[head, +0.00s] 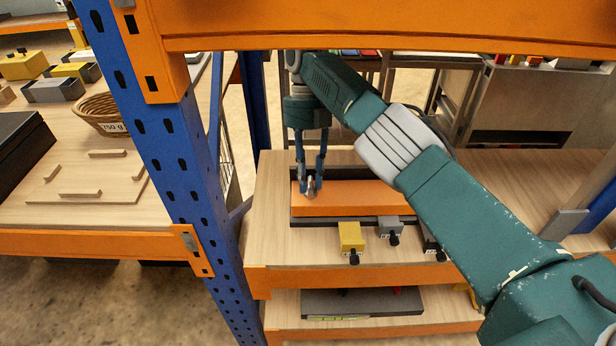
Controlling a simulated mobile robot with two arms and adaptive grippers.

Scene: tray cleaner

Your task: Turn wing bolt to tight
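The wing bolt (310,187) is a small grey metal piece standing at the left end of an orange block (365,198) on the wooden shelf. My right gripper (310,190) reaches down from above with its fingertips at the wing bolt, one on each side. The fingers look close around it, but the bolt is partly hidden and I cannot tell if they press on it. The orange block lies in a dark tray-like base. My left gripper is not in the head view.
A yellow block (351,237) and a grey block (389,230) with black knobs sit at the shelf's front. A blue upright (170,150) stands left, and an orange beam (390,25) crosses above. A wicker basket (104,114) is on the left table.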

